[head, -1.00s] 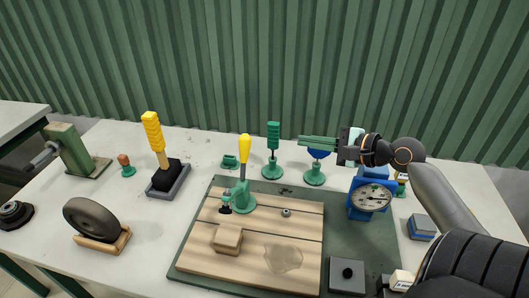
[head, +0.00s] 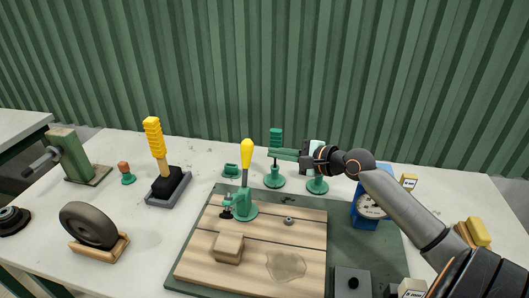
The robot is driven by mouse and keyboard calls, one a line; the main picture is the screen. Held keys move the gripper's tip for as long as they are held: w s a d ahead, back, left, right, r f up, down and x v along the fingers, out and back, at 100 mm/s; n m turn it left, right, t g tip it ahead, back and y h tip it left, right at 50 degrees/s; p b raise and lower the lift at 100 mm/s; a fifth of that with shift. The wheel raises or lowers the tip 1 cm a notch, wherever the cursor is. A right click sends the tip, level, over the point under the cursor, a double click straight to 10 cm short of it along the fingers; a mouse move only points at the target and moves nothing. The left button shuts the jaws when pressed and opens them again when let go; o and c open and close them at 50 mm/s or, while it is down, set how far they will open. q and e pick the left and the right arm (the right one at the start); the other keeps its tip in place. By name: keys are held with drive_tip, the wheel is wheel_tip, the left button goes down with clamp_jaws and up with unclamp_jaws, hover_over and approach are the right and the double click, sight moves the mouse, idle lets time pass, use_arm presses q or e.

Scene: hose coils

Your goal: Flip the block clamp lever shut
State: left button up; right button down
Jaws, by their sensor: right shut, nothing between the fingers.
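The block clamp (head: 243,208) is a green toggle clamp on the wooden board. Its lever (head: 247,154) has a yellow grip and stands upright. A black-tipped pad (head: 226,213) sits on the clamp's left side. A wooden block (head: 228,247) lies on the board in front of the clamp. My right gripper (head: 271,153) has green fingers pointing left, shut and empty. In the picture its tips are a little right of the yellow grip, with a small gap, and overlap a green-handled tool behind. My left gripper is not in view.
The wooden board (head: 195,262) rests on a green mat. Green-handled stands (head: 275,180) are behind, a blue dial gauge (head: 371,207) is to the right under my arm. A yellow-handled brush (head: 155,140) and a wheel on a cradle (head: 87,227) are to the left.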

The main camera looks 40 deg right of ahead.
sight(249, 151)
drive_tip(key=a, duration=0.1)
drive_tip(key=a+r, duration=0.1)
drive_tip(key=a+p, duration=0.1)
drive_tip(key=shift+w+a+r, duration=0.3)
drive_tip(key=shift+w, duration=0.1)
drive_tip(key=shift+s+a+r+n+t+h+p, duration=0.2)
drive_tip(key=shift+s+a+r+n+t+p, duration=0.1)
drive_tip(key=shift+s+a+n+t+p, duration=0.55)
drive_tip(key=shift+s+a+r+n+t+h+p, duration=0.25)
drive_tip(key=shift+s+a+n+t+p, duration=0.3)
drive_tip(key=shift+n+p, duration=0.55)
drive_tip(key=shift+w, duration=0.1)
